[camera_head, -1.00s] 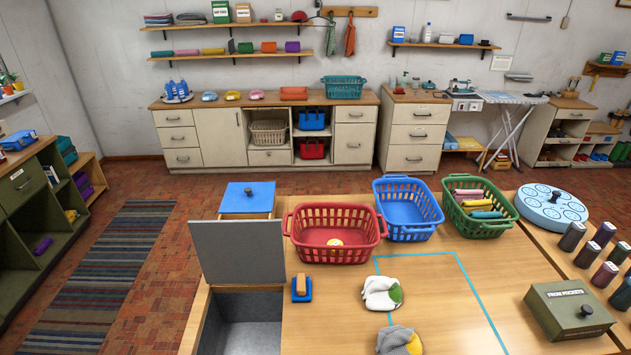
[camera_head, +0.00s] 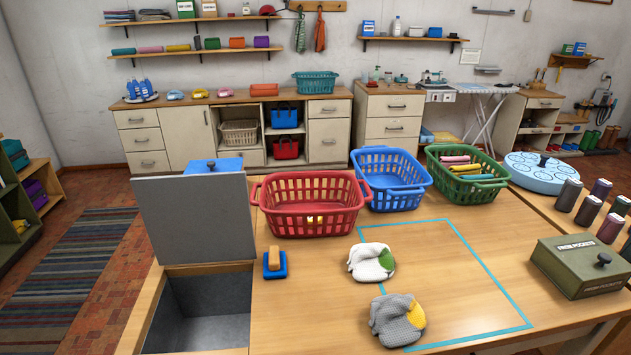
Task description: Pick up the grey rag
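The grey rag (camera_head: 392,320) is a crumpled knitted cloth with a yellow patch on its right side. It lies on the wooden table (camera_head: 300,322) near the front, at the left line of a turquoise tape outline (camera_head: 480,262). A crumpled white rag (camera_head: 368,262) with a green patch lies just behind it, apart from it. Neither of my grippers shows in the head view.
An open metal-lined tub (camera_head: 205,312) with a raised grey lid (camera_head: 196,222) is at the left. A blue brush (camera_head: 274,266) stands beside it. Red (camera_head: 310,208), blue (camera_head: 388,182) and green (camera_head: 466,176) baskets line the back. A green box (camera_head: 582,266) is at right. The taped area's right part is clear.

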